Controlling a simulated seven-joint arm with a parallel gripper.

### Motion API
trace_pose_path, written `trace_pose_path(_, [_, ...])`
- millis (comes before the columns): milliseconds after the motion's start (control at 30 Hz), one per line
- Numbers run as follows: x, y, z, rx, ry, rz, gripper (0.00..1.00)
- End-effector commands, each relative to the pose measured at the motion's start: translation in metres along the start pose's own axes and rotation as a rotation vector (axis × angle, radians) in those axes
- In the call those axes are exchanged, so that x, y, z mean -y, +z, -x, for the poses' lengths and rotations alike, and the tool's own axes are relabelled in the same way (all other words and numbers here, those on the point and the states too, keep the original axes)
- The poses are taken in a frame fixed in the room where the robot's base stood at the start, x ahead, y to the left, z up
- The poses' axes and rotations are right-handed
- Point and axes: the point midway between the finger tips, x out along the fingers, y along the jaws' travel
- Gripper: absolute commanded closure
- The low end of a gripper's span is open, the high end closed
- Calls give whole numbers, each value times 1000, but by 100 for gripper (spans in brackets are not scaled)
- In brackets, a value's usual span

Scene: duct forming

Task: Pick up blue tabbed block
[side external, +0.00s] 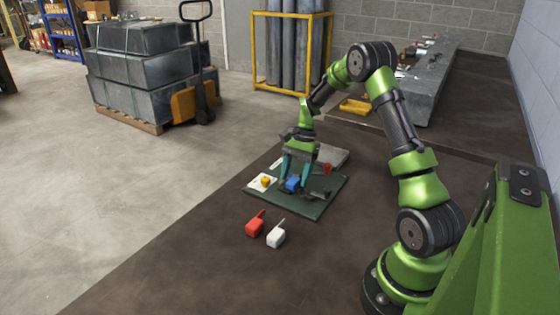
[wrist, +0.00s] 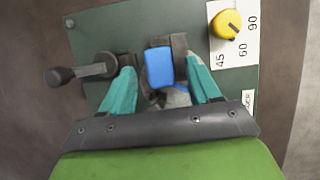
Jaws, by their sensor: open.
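The blue tabbed block (side external: 292,183) sits on the dark green panel (side external: 318,207), among grey metal parts of it. The tab of the block is not clearly visible.
A yellow knob (wrist: 226,24) on a white angle dial is right of the block in the wrist view; a dark lever (wrist: 85,71) is left. A red block (side external: 255,226) and a white block (side external: 275,236) lie on the brown surface before the panel.

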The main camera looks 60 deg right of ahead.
Motion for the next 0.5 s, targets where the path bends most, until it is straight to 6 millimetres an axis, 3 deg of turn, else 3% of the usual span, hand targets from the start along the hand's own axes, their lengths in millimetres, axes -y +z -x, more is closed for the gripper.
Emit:
trace_pose_path(233, [0,0,-3,0,0,0,38])
trace_pose_path(500, [0,0,-2,0,-1,0,78])
